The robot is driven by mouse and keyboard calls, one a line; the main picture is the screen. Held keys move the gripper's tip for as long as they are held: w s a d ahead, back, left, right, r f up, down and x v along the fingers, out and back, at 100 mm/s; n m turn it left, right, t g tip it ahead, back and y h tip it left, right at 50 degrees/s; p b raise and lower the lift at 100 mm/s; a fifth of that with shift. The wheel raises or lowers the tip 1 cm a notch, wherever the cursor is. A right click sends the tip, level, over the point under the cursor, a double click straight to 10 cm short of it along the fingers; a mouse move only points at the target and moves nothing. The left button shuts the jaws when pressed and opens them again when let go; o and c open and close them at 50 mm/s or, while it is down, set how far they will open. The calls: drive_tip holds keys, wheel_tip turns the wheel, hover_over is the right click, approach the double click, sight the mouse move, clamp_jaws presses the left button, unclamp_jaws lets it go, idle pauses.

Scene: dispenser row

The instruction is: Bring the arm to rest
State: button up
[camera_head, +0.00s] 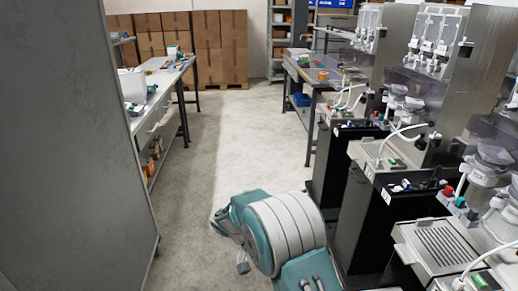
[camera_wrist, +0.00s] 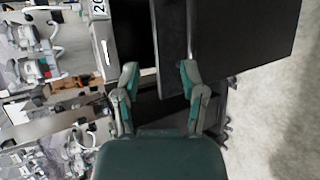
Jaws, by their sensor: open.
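In the wrist view, my gripper (camera_wrist: 159,66) is open, with its two teal-and-grey fingers apart and nothing between them. Black cabinet fronts (camera_wrist: 240,30) show behind the fingers, and I see no contact with them. In the head view, my teal and white arm stands low at the bottom middle, over the aisle and close to the dispenser row. The fingers are not clear in that view.
Dispensers (camera_head: 405,150) on black cabinets (camera_head: 361,212) line the right side. A white workbench (camera_head: 165,84) stands left, behind a large grey panel (camera_head: 65,140). Cardboard boxes (camera_head: 220,48) are stacked at the back. The concrete aisle floor (camera_head: 240,130) is clear between.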

drive_tip(key=s+d+r+n+t+y, duration=0.1)
drive_tip(key=s+d+r+t+y, duration=0.3)
drive_tip(key=s+r, duration=0.5)
drive_tip(key=s+d+r+n+t+y, duration=0.1)
drive_tip(key=s+d+r+t+y, duration=0.3)
drive_tip(key=s+r, duration=0.6)
drive_tip(key=shift+s+d+t+y, duration=0.35)
drive_tip(key=shift+s+t+y, duration=0.4)
drive_tip(key=shift+t+y, duration=0.75)
